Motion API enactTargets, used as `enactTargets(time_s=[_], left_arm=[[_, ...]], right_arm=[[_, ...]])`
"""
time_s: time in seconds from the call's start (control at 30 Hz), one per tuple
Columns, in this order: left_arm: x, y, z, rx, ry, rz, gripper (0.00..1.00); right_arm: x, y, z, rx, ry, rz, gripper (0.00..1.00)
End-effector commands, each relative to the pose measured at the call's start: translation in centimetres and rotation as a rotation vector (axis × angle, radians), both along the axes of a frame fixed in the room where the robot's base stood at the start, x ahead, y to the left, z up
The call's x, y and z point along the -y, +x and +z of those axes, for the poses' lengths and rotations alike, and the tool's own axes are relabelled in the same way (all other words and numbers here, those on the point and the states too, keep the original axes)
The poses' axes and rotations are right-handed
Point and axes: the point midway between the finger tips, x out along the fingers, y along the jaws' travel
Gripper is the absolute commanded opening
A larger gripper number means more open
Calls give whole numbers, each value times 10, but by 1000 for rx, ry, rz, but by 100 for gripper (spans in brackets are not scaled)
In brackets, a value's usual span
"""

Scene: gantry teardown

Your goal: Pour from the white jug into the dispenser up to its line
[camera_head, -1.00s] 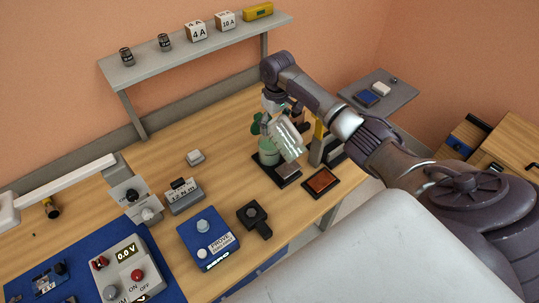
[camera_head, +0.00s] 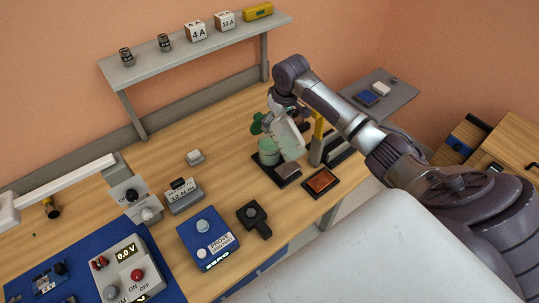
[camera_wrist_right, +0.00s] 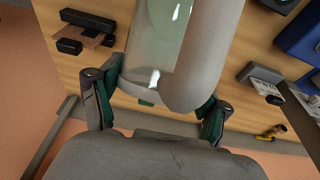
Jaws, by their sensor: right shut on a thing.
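The white jug (camera_head: 289,140) is in my right gripper (camera_head: 281,113), at the right part of the bench. In the head view it hangs tilted right beside and above the dispenser (camera_head: 268,152), a pale green vessel on a dark base (camera_head: 264,168). In the right wrist view, the fingers of the right gripper (camera_wrist_right: 158,100) are on both sides of the jug (camera_wrist_right: 195,55), whose wall looks partly see-through and greenish. The dispenser's line and any stream are too small to make out. My left gripper is not in view.
A black clamp-like part (camera_head: 254,218) and a blue device (camera_head: 208,238) stand nearer. A shelf (camera_head: 195,50) runs along the wall. Bare bench lies left of the dispenser.

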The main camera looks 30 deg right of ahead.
Motion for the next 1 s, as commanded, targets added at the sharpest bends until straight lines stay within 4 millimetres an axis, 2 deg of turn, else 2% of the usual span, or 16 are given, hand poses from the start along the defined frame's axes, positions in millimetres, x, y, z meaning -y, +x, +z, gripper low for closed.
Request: enactTargets(time_s=[0.47,0.67,0.8,1.0], left_arm=[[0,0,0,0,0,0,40],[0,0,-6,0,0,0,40],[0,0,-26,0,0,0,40],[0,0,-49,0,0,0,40]], right_arm=[[0,-2,5,66,5,0,7],[1,-8,4,276,20,2,7],[1,-11,3,470,37,1,7],[1,-12,8,672,52,-1,7]])
